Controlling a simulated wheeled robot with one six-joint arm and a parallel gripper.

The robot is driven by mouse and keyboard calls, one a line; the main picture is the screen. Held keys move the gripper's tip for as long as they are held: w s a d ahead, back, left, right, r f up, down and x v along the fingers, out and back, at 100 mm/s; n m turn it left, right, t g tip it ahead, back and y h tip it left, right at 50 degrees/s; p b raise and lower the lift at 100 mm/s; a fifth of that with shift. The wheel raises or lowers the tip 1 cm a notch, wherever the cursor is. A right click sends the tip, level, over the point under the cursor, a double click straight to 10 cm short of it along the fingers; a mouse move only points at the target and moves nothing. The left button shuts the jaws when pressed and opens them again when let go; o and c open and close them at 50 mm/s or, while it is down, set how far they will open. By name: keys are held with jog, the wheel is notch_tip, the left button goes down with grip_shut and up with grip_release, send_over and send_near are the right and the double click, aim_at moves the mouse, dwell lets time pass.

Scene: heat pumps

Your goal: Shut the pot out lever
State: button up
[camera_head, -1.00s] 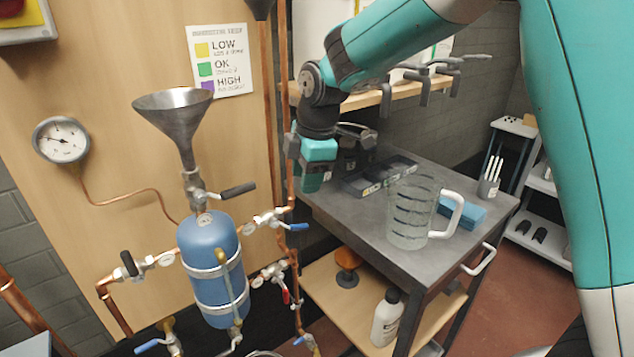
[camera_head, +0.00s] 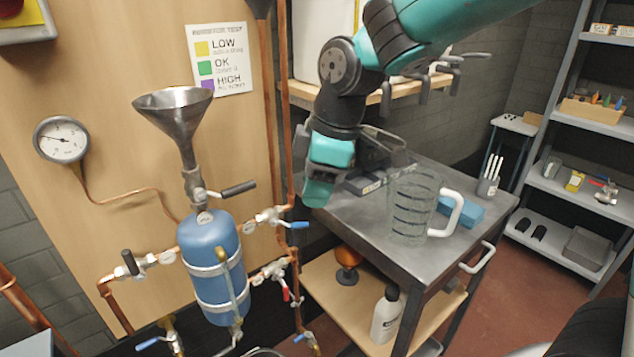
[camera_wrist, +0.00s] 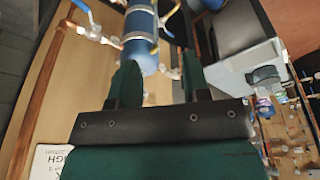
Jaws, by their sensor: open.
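The blue pot (camera_head: 212,265) stands on the wooden panel, with a metal funnel (camera_head: 176,120) above it. Around it are a black lever (camera_head: 238,188) under the funnel, a black lever (camera_head: 129,263) at left, a blue lever (camera_head: 294,225) and a red lever (camera_head: 286,294) at right, and blue levers lower down. No label shows which one is the pot out lever. My gripper (camera_head: 318,192) is open and empty, right of the pot and above the blue lever at right. In the wrist view the blue pot (camera_wrist: 141,42) lies beyond my open fingers (camera_wrist: 161,78).
A metal cart (camera_head: 400,275) stands at right, carrying a clear jug (camera_head: 412,205) and a blue block (camera_head: 462,211). A white bottle (camera_head: 386,315) is on its lower shelf. Copper pipes (camera_head: 284,150) run up the panel. A gauge (camera_head: 61,139) hangs at left.

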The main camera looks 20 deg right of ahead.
aim_at(291, 224)
jog(key=shift+w+d+f, duration=0.1)
jog(key=shift+w, duration=0.15)
jog(key=c, duration=0.3)
jog(key=w+f+m, duration=0.1)
jog(key=w, duration=0.1)
jog(key=w+d+f+m, duration=0.1)
jog(key=w+m, duration=0.1)
jog(key=w+d+f+m, duration=0.1)
jog(key=w, duration=0.1)
jog(key=shift+w+d+f+t+b, duration=0.2)
jog(key=shift+w+t+b, duration=0.1)
jog(key=shift+t, duration=0.1)
grip_shut()
jog(key=w+d+f+m+t, duration=0.2)
jog(key=w+d+f+m, duration=0.4)
jog(key=w, duration=0.3)
jog(key=w+a+f, duration=0.1)
jog(key=a+f, duration=0.1)
jog(key=f, duration=0.4)
jog(key=w+a+f+m+p, duration=0.1)
jog(key=w+a+f, duration=0.1)
jog(key=f, duration=0.4)
jog(key=shift+a, duration=0.15)
